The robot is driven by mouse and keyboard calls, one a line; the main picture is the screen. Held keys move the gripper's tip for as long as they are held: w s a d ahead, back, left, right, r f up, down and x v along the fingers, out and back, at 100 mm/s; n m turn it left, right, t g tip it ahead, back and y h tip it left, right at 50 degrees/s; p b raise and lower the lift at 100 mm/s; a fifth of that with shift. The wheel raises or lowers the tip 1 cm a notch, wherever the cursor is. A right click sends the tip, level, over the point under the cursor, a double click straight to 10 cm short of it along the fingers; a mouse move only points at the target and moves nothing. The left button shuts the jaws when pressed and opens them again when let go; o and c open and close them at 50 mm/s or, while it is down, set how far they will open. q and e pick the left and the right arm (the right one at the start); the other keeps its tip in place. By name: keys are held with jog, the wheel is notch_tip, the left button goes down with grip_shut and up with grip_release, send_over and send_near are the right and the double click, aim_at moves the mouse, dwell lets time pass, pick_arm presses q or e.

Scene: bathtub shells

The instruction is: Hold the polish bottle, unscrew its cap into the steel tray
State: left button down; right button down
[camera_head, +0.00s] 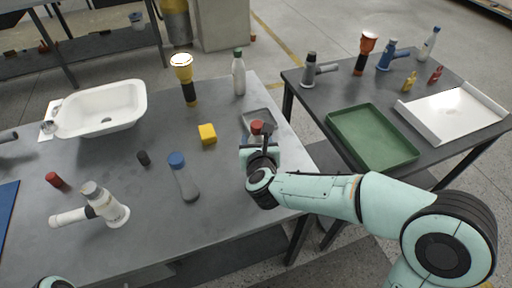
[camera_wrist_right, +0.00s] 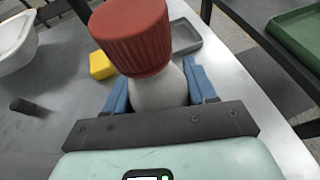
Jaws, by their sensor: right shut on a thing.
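The bottle with a ribbed red cap (camera_head: 256,127) is held by my right gripper (camera_head: 260,154) above the right part of the grey table. In the right wrist view the red cap (camera_wrist_right: 132,35) sits on the pale grey bottle body (camera_wrist_right: 160,90), between the two blue fingers, which are shut on it. The steel tray (camera_head: 252,112) lies just behind the bottle and is partly hidden by it; it also shows in the right wrist view (camera_wrist_right: 187,36). My left gripper is out of view; only a mint part of mine shows at the bottom left edge.
A blue-capped bottle (camera_head: 183,178), yellow block (camera_head: 207,134), dark cap-like piece (camera_head: 143,158), green-capped bottle (camera_head: 238,76) and flashlight (camera_head: 186,80) stand nearby. A white sink (camera_head: 105,108) is at left. A second table holds a green tray (camera_head: 372,160).

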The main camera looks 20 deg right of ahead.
jog(key=shift+f, duration=0.85)
jog(key=shift+f+b, duration=0.15)
jog(key=shift+b, duration=0.2)
jog(key=shift+c, duration=1.8)
grip_release()
